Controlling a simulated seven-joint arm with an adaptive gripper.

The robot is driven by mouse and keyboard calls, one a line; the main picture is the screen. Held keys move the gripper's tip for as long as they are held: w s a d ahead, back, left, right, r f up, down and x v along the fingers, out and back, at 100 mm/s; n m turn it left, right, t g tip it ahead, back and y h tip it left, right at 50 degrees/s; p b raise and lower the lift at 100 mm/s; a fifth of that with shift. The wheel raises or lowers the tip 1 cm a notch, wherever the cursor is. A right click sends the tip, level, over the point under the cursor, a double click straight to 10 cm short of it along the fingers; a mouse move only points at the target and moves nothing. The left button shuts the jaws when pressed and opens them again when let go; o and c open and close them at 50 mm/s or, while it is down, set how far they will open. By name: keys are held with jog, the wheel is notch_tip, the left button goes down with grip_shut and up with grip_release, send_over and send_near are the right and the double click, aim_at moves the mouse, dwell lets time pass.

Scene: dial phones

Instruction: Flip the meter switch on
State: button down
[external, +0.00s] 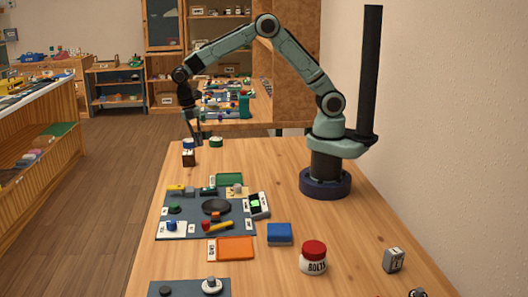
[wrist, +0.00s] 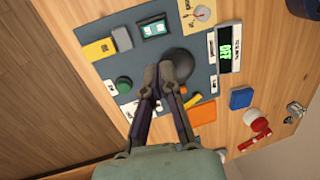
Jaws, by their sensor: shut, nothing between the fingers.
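A grey-blue panel (external: 244,231) lies on the wooden table and carries several controls; it also fills the middle of the wrist view (wrist: 187,45). A white unit with a dark screen (external: 257,205) stands at the panel's right edge. In the wrist view its green screen (wrist: 225,41) appears to read OFF. A pale yellow plate with a round knob and a red mark (wrist: 201,14) is at the top. I cannot tell which control is the meter switch. My gripper (external: 196,142) is shut and empty, pointing down above the table's far end. Its fingertips (wrist: 158,76) hide part of the panel.
On the panel are a black round disc (external: 216,206), a green button (wrist: 124,85) and a yellow block (wrist: 98,49). Small blocks (external: 188,158) lie below my gripper.

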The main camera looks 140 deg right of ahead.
aim_at(211, 187)
jog(key=f, duration=0.4)
jog(key=s+a+f, duration=0.1)
jog(key=f, duration=0.4)
jog(key=a+f, duration=0.1)
jog(key=f, duration=0.3)
jog(key=shift+s+f, duration=0.35)
jog(key=shift+s, duration=0.05)
jog(key=shift+s+f, duration=0.1)
jog(key=shift+f, duration=0.2)
